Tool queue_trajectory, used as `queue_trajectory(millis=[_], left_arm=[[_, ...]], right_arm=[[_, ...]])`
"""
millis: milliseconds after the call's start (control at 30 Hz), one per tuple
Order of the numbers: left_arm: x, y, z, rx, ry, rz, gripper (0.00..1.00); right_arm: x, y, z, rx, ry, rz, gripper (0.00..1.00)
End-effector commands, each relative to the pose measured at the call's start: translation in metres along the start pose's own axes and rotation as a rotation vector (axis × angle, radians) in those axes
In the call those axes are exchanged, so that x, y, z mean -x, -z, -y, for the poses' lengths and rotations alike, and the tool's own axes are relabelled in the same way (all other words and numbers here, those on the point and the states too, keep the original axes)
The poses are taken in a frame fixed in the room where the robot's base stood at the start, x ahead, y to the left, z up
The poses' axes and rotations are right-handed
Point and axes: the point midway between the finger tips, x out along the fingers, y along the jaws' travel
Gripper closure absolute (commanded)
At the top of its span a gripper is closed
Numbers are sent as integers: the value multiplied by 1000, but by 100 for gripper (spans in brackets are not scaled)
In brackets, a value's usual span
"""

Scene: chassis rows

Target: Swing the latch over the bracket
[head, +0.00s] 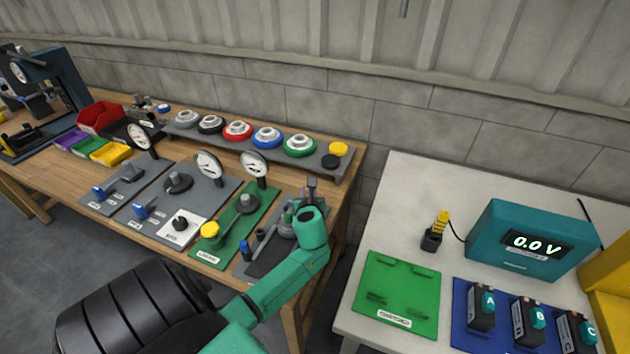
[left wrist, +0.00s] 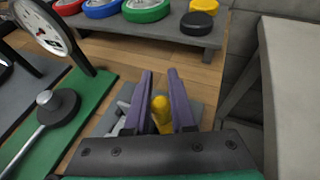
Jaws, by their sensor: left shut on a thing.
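My left gripper (head: 312,188) is over the dark grey plate (head: 262,268) at the right end of the wooden bench. In the left wrist view its two purple fingers (left wrist: 162,90) are closed around a yellow part (left wrist: 161,114), which looks like the latch's handle. Grey metal pieces (left wrist: 122,112) show just left of the fingers; I cannot tell which is the bracket. In the head view, my gripper and arm hide much of this fixture (head: 284,226). My right gripper is not in view.
Left of the fixture lies a green panel (head: 232,246) with a lever and yellow knob (head: 210,230). A gauge (head: 254,164) stands behind it. A raised shelf (head: 335,161) holds coloured discs. A gap separates the bench from the white table (head: 410,190).

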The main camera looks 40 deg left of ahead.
Motion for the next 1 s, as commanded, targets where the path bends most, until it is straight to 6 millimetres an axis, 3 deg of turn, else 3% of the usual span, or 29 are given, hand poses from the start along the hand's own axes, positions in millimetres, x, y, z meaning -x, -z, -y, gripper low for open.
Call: queue_trajectory(millis=[600,1000], left_arm=[[18,6,-31,212,-513,-2,100],[27,11,-40,284,-688,-3,100]], right_arm=[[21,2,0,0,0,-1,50],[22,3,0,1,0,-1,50]])
